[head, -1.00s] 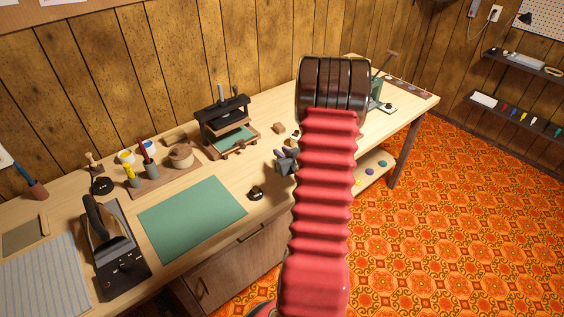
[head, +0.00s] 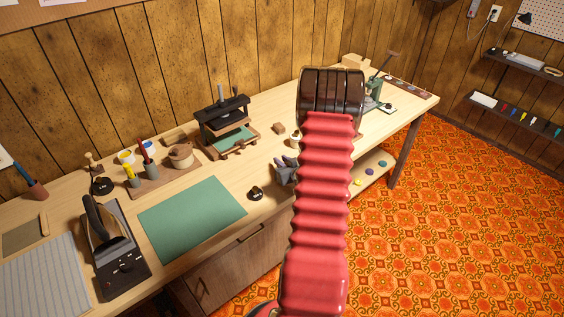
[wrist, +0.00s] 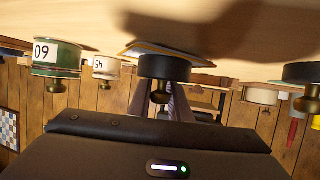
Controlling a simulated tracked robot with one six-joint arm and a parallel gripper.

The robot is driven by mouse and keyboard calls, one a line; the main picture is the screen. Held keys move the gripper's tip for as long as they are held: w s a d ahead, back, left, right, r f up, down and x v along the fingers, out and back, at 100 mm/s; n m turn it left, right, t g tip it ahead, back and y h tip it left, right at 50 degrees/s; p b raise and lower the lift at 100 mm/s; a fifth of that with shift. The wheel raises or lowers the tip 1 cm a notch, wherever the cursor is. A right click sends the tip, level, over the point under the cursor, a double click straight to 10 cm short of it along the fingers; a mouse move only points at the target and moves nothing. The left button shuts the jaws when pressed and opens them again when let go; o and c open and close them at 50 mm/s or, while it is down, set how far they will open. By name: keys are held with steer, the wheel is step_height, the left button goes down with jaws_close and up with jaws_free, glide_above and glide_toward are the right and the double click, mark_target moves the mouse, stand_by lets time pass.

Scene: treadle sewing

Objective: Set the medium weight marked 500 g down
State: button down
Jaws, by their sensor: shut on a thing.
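My gripper (head: 287,172) is over the bench, left of my red arm sleeve in the head view, with its grey jaws pointing left. In the wrist view, where the scene hangs upside down, the grey jaws (wrist: 178,103) are shut at the brass knob of a black round weight (wrist: 163,68). No 500 g mark is readable on it. A dark shadow lies on the bench near it; whether its base touches the wood I cannot tell. In the head view the held weight cannot be made out. A second black weight (head: 256,193) stands on the bench left of my gripper.
A green cutting mat (head: 192,218) lies to the left, with a press (head: 225,125) behind it. Bare wood lies between the mat and the press.

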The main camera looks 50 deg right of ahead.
steer(key=shift+f, duration=0.55)
steer(key=c, duration=1.6)
jaws_free()
steer(key=shift+a+f, duration=0.1)
steer(key=shift+f, duration=0.05)
steer(key=shift+r, duration=0.6)
steer(key=v, duration=1.2)
steer(key=shift+r, duration=0.15)
